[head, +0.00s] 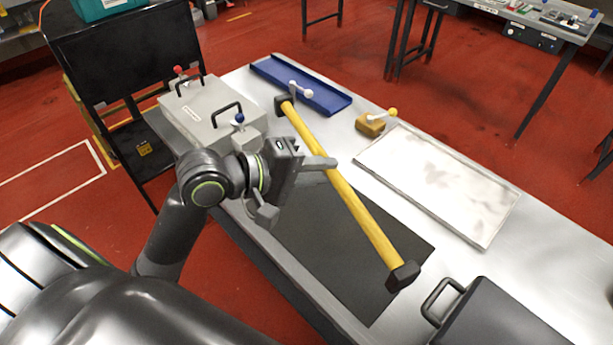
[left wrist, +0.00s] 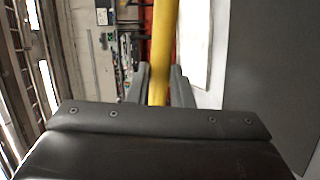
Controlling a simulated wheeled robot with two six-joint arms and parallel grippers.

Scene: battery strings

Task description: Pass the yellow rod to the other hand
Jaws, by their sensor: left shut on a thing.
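The yellow rod (head: 366,217) has a dark block at each end. In the head view it runs slantwise from the upper middle to the lower right, over the dark mat (head: 335,240). It looks raised off the table, but the height is hard to tell. My left gripper (head: 317,163) is shut on the rod, nearer its far end. In the left wrist view the rod (left wrist: 163,50) passes between the two fingers of my left gripper (left wrist: 160,88). My right gripper is not in view.
On the table are a grey case (head: 208,107) with black handles, a blue tray (head: 322,99), a small yellow-brown block (head: 370,126), a pale tray (head: 440,185) and a dark box (head: 490,318) with a handle at the lower right. The mat's visible part is bare.

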